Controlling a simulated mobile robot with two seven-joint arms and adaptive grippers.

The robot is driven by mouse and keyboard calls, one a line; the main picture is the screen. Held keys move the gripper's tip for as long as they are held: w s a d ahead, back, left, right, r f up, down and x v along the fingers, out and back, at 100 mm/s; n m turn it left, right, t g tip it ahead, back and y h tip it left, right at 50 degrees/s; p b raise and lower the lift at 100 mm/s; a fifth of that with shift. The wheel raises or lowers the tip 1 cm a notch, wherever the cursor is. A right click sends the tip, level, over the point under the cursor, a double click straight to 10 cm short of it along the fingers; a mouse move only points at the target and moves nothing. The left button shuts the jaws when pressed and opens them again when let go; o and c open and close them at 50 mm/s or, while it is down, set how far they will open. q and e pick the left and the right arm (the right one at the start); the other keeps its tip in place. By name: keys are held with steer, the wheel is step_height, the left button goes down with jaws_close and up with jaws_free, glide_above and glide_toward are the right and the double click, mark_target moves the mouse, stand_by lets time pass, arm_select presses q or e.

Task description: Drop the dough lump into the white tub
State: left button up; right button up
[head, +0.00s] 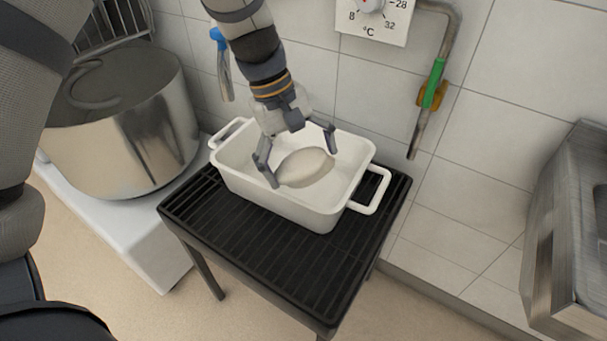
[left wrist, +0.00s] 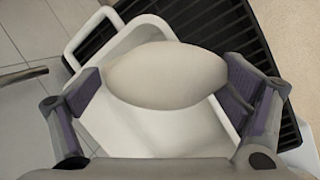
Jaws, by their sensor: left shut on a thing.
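The white tub (head: 316,217) stands on a black slatted stand, with a loop handle at each end. The dough lump (head: 304,167) is a pale, smooth oval within the tub's outline in the head view. My left gripper (head: 301,158) is over the tub, pointing down, its fingers at either end of the lump. In the left wrist view the lump (left wrist: 167,76) spans between the two finger pads, with the tub (left wrist: 150,128) behind it. How far the lump is above the tub's floor is hard to tell. My right gripper is not in view.
A large steel mixing bowl (head: 128,125) stands to the left on a white base. The black slatted stand (head: 262,240) has bare room in front of the tub. A pipe with a green valve handle (head: 433,84) hangs on the tiled wall behind. A steel unit (head: 566,235) is at the right.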

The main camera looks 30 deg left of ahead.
arm_select(q)
steer(key=w+a+n+t+y+b, duration=0.1)
steer(key=w+a+n+t+y, duration=0.2)
steer(key=w+a+n, duration=0.95)
steer(key=s+d+f+n+b, duration=0.1)
steer(key=d+f+n, duration=0.2)
steer(key=f, duration=0.3)
steer(key=shift+s+f+b, duration=0.15)
steer(key=shift+f+b, duration=0.05)
steer(key=shift+b, duration=0.15)
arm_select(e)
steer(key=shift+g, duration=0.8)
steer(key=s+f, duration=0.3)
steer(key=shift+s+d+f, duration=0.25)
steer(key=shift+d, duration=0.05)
arm_select(q)
steer(key=shift+r, duration=0.1)
steer(key=o, duration=1.2)
